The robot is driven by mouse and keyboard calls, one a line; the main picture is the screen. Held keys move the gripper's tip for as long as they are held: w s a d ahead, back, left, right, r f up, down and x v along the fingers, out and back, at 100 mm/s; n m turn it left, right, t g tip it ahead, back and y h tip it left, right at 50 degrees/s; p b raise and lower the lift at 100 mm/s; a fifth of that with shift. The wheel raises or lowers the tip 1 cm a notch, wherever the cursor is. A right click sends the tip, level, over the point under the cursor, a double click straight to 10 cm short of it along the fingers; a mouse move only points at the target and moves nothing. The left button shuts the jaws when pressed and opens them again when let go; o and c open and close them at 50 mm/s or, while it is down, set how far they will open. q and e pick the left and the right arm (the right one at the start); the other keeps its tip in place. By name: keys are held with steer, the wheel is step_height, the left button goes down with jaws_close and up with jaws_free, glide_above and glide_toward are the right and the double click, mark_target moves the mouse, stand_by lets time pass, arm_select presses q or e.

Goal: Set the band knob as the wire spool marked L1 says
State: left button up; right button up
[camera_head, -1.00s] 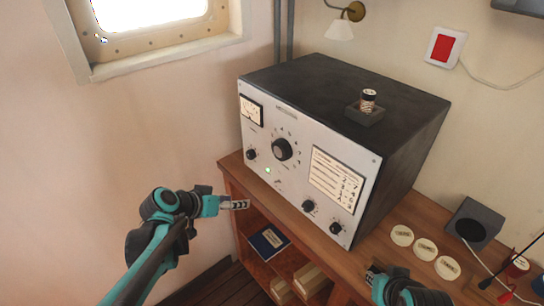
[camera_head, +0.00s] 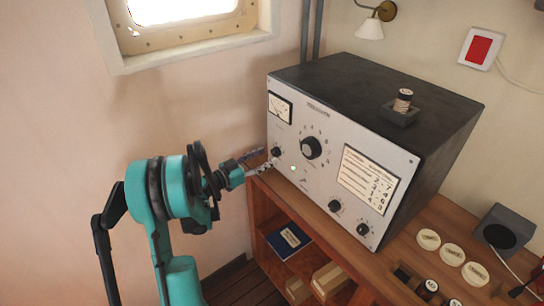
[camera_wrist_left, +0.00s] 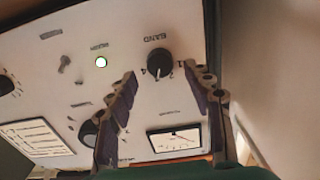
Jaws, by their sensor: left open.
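The band knob (camera_head: 277,152) is the small black knob below the meter on the radio's front. In the left wrist view the knob (camera_wrist_left: 158,62) shows upside down, with BAND lettering and small numbers around it; I cannot read its setting surely. My left gripper (camera_head: 260,162) is open, just left of the knob. In the wrist view its two fingers (camera_wrist_left: 160,82) stand either side of the knob, with no clear contact. A small wire spool (camera_head: 403,100) stands upright in a grey holder on the radio; its label is too small to read. My right gripper is out of view.
The radio (camera_head: 400,85) has a larger dial (camera_head: 311,147), a number card (camera_head: 368,178), a green light (camera_head: 293,168) and two lower knobs. Round labelled discs (camera_head: 429,239) and a dark speaker box (camera_head: 505,230) are on the desk at right.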

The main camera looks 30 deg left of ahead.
mark_target(276, 152)
arm_select(q)
steer(key=shift+x, duration=1.4)
steer(key=c, duration=1.1)
steer(key=shift+c, duration=0.2)
